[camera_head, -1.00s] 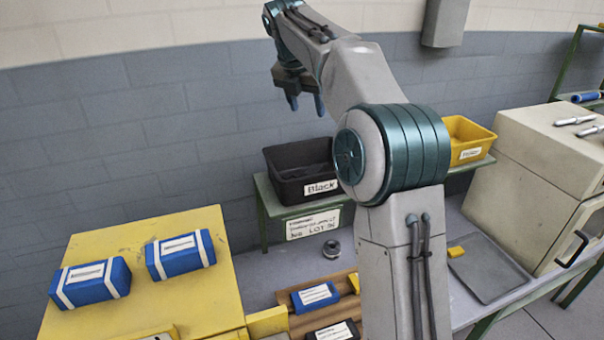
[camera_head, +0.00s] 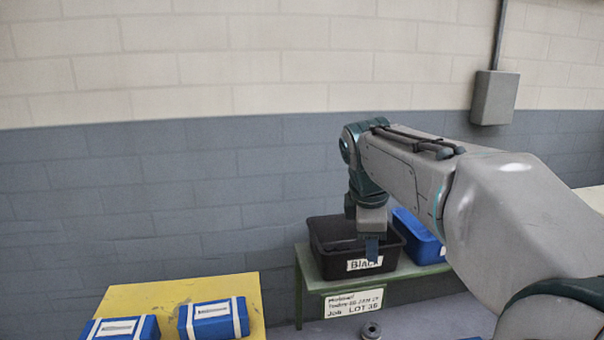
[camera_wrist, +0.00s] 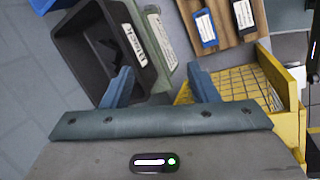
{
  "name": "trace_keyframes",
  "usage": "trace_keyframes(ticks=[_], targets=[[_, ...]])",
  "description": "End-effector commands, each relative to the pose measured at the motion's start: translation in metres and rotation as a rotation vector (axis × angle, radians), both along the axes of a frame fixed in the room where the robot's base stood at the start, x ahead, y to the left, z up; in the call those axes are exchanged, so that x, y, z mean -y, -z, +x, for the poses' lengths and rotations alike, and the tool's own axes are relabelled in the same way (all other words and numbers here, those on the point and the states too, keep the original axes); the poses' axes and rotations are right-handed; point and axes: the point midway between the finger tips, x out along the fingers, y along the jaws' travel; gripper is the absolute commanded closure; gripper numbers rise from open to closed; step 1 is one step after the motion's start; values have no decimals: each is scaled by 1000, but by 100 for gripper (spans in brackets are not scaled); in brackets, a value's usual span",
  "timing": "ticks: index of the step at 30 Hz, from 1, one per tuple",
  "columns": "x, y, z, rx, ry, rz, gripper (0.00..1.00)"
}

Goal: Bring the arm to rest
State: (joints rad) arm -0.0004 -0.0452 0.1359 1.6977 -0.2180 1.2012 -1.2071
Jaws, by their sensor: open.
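My gripper (camera_head: 371,248) hangs pointing down in front of the black bin in the head view, with my arm stretched in from the right. In the wrist view my gripper (camera_wrist: 162,88) has its two blue fingers spread wide apart with nothing between them. The black bin (camera_head: 325,262) stands on a green shelf with a "Black" label on its front. It also shows in the wrist view (camera_wrist: 80,62), at the upper left beside the left finger, with some dark contents that I cannot make out.
A blue bin (camera_head: 418,238) stands right of the black bin on the green shelf (camera_head: 312,281). Two blue white-strapped packs, left (camera_head: 122,328) and right (camera_head: 213,319), lie on a yellow surface (camera_head: 160,296). A yellow mesh-floored container (camera_wrist: 240,85) lies right of my fingers in the wrist view.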

Motion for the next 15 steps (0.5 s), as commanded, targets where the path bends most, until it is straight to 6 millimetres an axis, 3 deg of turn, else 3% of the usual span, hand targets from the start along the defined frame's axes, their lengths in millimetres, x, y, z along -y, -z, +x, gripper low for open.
trace_keyframes(ticks=[15], targets=[[17,106,-145,117,881,399,46]])
